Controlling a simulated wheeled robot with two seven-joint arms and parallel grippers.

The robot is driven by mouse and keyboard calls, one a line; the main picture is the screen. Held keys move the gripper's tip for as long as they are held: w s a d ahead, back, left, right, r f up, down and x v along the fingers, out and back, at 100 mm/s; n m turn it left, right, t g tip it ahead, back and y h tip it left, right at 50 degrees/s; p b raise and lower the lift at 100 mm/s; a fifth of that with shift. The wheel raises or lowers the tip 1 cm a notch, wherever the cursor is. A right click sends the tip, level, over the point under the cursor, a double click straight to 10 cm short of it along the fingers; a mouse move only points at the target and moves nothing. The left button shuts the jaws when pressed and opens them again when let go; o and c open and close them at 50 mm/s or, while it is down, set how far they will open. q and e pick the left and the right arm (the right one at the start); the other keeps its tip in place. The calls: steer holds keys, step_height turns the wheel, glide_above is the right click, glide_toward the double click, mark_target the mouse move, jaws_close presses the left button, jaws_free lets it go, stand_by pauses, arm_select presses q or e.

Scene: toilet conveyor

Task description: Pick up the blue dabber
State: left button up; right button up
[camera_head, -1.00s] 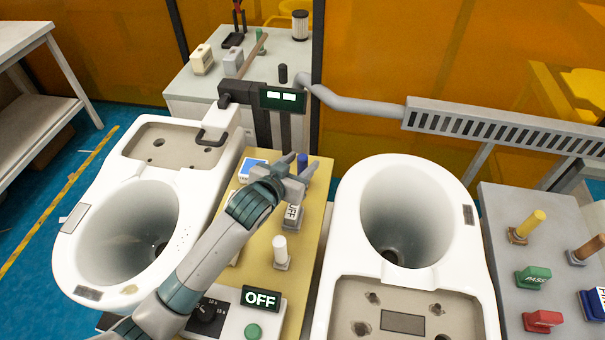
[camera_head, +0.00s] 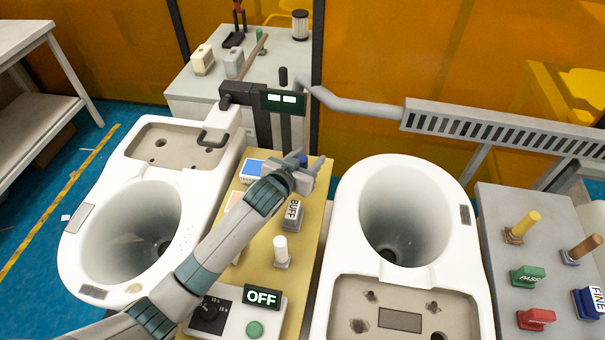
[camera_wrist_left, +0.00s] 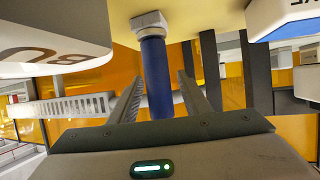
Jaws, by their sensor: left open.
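The blue dabber (camera_wrist_left: 156,75) shows in the left wrist view as a blue cylinder on a pale hexagonal base, standing on the yellow board (camera_wrist_left: 205,10). In that view its blue part lies between the two open fingers of my left gripper (camera_wrist_left: 158,95), with no clear contact on either side. In the head view only a small blue bit of the dabber (camera_head: 303,160) shows behind my left gripper (camera_head: 308,164). My gripper reaches over the far end of the yellow board (camera_head: 308,235). My right gripper is not in view.
The BUFF block (camera_head: 292,215) and a white dabber (camera_head: 281,250) stand nearby on the board. A blue-and-white box (camera_head: 250,170) is left of my gripper. White toilets (camera_head: 345,200) flank the board. A post with a small display (camera_head: 283,100) rises behind.

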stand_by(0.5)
arm_select(q)
jaws_close()
steer(key=shift+r, duration=0.1)
steer(key=shift+w+r+p, duration=0.1)
steer(key=shift+r+p, duration=0.55)
steer(key=shift+p, duration=0.15)
steer(key=s+d+r+p, duration=0.5)
steer(key=d+r+p, duration=0.3)
steer(key=d+r, duration=0.1)
steer(key=shift+s+d+r+p, duration=0.25)
steer(key=shift+d+p, duration=0.1)
steer(key=shift+d, duration=0.35)
